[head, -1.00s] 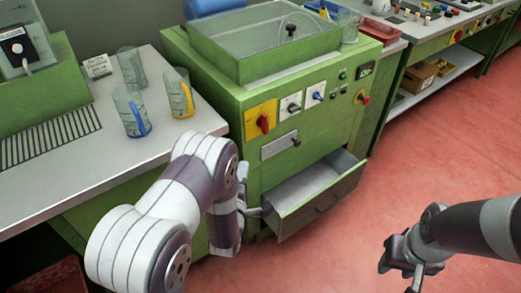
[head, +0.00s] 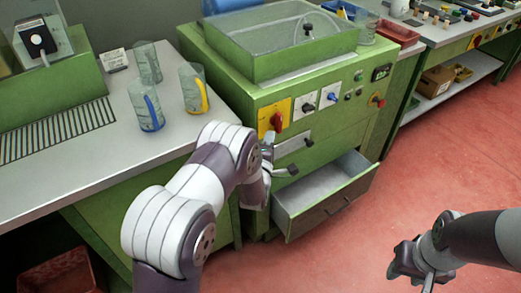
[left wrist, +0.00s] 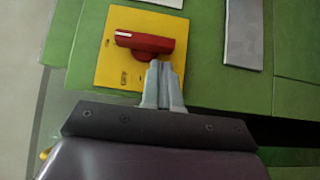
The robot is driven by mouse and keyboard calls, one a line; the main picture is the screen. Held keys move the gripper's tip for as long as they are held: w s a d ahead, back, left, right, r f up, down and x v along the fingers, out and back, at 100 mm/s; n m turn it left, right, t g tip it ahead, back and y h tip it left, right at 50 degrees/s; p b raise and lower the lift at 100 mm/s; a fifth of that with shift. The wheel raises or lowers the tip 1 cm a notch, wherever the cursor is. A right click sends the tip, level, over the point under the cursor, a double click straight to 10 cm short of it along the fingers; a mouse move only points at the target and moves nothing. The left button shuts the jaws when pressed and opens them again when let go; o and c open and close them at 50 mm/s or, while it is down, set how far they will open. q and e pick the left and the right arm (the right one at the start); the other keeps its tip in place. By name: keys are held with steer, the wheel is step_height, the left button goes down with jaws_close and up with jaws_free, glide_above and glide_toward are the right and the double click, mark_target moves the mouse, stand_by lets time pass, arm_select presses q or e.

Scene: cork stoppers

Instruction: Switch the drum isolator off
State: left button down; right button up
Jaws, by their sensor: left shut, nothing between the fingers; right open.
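The drum isolator is a red rotary handle (head: 277,121) on a yellow plate (head: 265,111) on the green machine's front. In the left wrist view the red handle (left wrist: 145,42) lies crosswise on its yellow plate (left wrist: 112,66), with a white mark at its left end. My left gripper (head: 267,142) is shut and empty, just below the handle in the head view. In the left wrist view its fingertips (left wrist: 160,66) are together at the handle's lower edge; I cannot tell if they touch it. My right gripper (head: 408,262) is open and empty above the floor at the right.
Beside the isolator are a black switch (head: 308,108) and a blue switch (head: 333,97). An open drawer (head: 325,190) juts out below. Measuring jugs (head: 193,90) stand on the left bench. The red floor at right is clear.

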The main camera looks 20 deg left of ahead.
arm_select(q)
steer(key=shift+w+d, duration=0.5)
steer(key=shift+w, duration=0.05)
